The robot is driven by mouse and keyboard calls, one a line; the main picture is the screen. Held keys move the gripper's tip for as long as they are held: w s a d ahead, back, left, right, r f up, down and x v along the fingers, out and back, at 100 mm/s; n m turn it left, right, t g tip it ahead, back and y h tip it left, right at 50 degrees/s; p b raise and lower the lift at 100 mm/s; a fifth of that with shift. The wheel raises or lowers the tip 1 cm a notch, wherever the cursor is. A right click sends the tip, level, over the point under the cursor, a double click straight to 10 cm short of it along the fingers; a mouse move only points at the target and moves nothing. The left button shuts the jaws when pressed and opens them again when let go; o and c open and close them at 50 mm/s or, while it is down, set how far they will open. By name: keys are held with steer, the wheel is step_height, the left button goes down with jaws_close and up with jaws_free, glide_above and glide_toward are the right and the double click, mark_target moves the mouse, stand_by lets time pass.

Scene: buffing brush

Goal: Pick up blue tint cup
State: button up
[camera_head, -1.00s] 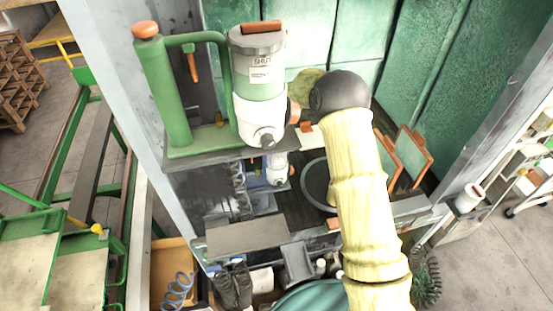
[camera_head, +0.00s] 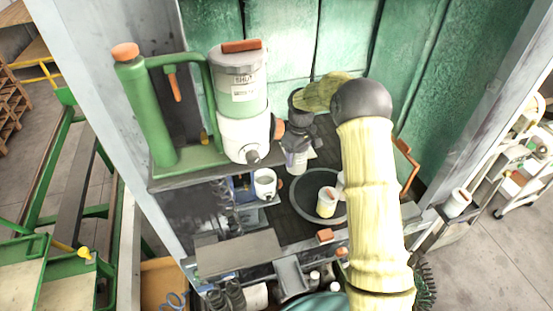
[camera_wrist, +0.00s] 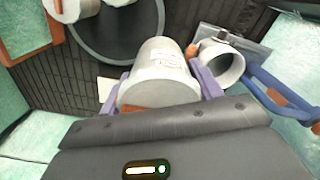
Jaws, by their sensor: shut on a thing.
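My gripper (camera_head: 298,160) points down over the dark work surface, just right of the green-and-white dispenser (camera_head: 242,100). Its fingers are shut on a pale grey-white cup (camera_wrist: 160,75) with faint print on its side; no blue colour shows on it. In the head view the held cup is mostly hidden by the gripper. A white cup (camera_head: 265,184) stands left of the gripper, beside a blue part; it also shows in the wrist view (camera_wrist: 221,64). A cup with a yellow patch (camera_head: 327,203) stands on the round dark tray (camera_head: 300,197).
The tall dispenser stands close to my gripper on the left. Another white cup (camera_head: 457,203) stands at the right edge. Green wall panels (camera_head: 290,40) close off the back. A grey plate (camera_head: 240,254) lies at the front.

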steer(key=w+d, duration=0.1)
steer(key=d, duration=0.5)
steer(key=shift+w+d, duration=0.25)
steer(key=shift+w, duration=0.15)
